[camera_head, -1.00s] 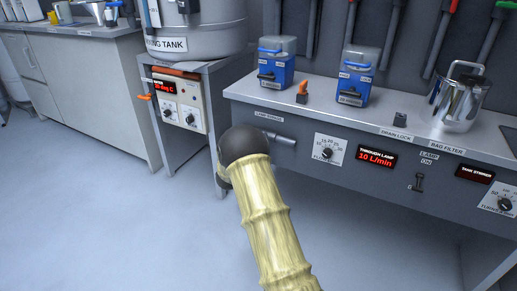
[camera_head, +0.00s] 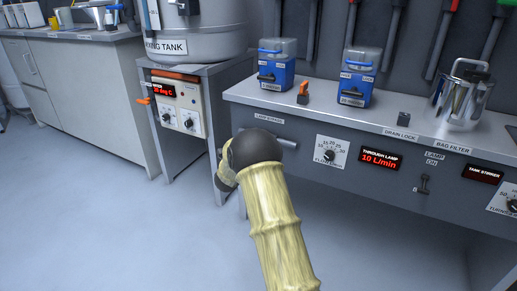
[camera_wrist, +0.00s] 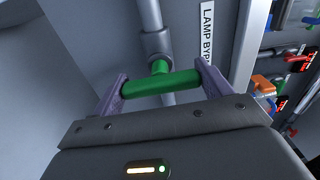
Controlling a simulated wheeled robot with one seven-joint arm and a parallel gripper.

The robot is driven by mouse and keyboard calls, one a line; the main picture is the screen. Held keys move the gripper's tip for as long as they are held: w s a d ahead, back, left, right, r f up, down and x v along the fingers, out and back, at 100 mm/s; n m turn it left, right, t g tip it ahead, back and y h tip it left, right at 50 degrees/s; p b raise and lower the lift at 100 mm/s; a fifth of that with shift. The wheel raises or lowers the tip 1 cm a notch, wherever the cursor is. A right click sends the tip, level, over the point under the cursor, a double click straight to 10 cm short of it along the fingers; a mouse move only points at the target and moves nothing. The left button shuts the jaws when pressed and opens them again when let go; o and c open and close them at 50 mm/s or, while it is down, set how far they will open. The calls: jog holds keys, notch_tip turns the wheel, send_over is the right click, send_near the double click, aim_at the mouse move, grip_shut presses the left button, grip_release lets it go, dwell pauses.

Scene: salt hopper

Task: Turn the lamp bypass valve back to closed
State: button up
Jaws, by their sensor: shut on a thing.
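The lamp bypass valve shows in the wrist view as a green T-shaped handle (camera_wrist: 175,82) on a grey pipe fitting (camera_wrist: 158,44). In the head view my own arm hides the gripper, and the handle cannot be seen.
A heater box (camera_head: 180,105) stands left. Floor in front is clear.

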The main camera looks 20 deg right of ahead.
jog(key=shift+f, duration=0.15)
jog(key=o, duration=1)
jog(key=shift+a, duration=0.1)
jog(key=p+v, duration=0.5)
jog(key=v, duration=1.2)
jog(key=shift+s+a+p, duration=0.15)
jog(key=shift+p, duration=0.2)
